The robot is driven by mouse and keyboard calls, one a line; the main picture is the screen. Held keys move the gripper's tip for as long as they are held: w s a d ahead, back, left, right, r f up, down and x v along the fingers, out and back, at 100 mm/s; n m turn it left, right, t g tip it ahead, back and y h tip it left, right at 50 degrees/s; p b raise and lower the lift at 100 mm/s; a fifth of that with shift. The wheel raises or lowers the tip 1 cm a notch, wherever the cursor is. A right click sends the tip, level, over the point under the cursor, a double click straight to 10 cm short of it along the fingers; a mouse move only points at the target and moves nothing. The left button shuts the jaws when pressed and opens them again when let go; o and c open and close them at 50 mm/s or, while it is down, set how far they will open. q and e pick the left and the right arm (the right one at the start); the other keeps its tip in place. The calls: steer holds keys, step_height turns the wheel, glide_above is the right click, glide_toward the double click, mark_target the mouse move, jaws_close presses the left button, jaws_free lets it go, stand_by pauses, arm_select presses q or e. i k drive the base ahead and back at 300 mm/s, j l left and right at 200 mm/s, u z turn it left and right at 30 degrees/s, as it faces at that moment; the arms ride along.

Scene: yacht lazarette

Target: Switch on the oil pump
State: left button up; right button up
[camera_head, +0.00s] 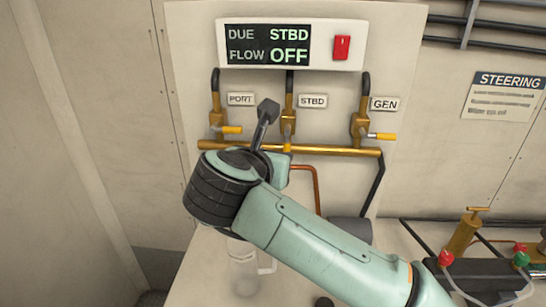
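The panel (230,60) at the top centre reads "DUE STBD" and "FLOW OFF". A red rocker switch (342,47) sits at its right end. Below are three brass valves labelled PORT (217,118), STBD (288,122) and GEN (360,124). The PORT and GEN yellow handles point sideways to the right; the STBD handle (287,148) points down. My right arm comes in from the lower right. Its dark gripper (268,107) points up, just left of the STBD valve and below the panel, apart from the switch. I cannot tell its finger gap. My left gripper is not in view.
A brass pipe (330,150) runs under the valves, with a copper pipe (316,185) below. A clear jug (244,270) stands under my wrist. At right are a brass pump-like fitting (464,235), red and green knobs, and a STEERING sign (503,97).

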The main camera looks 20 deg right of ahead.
mark_target(341, 47)
steer(key=k+j, duration=0.3)
steer(key=k, duration=0.15)
steer(key=k+j, duration=0.25)
steer(key=k, duration=0.25)
